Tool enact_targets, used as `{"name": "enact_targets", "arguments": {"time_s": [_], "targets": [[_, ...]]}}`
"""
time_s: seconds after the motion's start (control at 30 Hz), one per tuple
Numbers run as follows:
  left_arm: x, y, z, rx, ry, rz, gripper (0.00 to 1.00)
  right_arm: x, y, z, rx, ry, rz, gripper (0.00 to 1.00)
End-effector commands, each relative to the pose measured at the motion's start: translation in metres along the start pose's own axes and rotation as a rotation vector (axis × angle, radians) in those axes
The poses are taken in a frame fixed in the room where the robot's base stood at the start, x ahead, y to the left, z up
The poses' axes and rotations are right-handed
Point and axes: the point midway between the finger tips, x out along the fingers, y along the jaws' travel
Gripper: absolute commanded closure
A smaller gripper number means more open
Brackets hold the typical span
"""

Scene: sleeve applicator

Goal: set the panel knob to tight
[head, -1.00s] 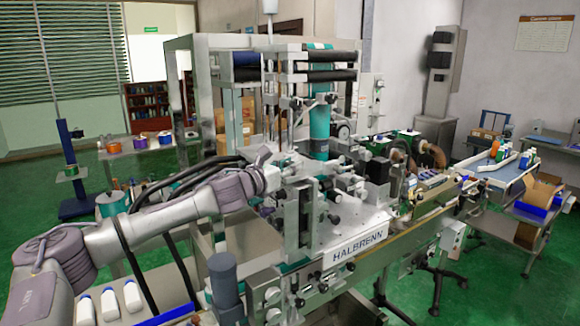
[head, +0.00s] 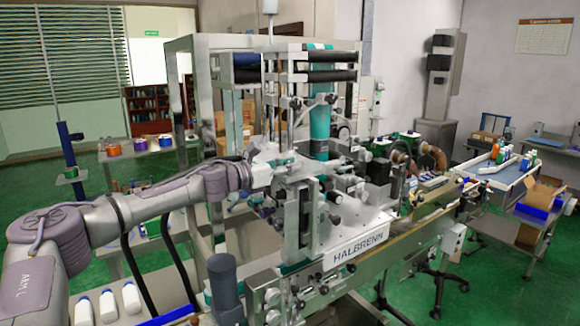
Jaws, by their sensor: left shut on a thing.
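My left arm comes in from the left, and its wrist is at the left side of the HALBRENN sleeve applicator (head: 355,232). My left gripper (head: 272,172) is close against the machine's upright metal parts and points to the right. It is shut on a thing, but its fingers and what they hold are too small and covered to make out. I cannot pick out the panel knob or read its setting; it may be hidden by the hand or the machine. My right gripper is not in view.
A dark grey cylinder (head: 223,280) stands below my left arm. White bottles (head: 108,306) stand at the lower left. A conveyor (head: 425,215) runs to the right from the machine. A tray table (head: 497,178) stands farther right. Green floor is open at the right.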

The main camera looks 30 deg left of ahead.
Motion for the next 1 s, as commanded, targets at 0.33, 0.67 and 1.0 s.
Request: {"name": "enact_targets", "arguments": {"time_s": [0.33,0.67,1.0], "targets": [[0.000,0.001,0.002,0.000,-0.003,0.002,0.48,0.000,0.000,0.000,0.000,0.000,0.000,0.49],[-0.001,0.000,0.000,0.000,-0.001,0.002,0.43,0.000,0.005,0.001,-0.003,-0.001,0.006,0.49],[-0.053,0.002,-0.001,0.000,0.001,0.005,0.43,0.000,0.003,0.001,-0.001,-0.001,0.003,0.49]]}}
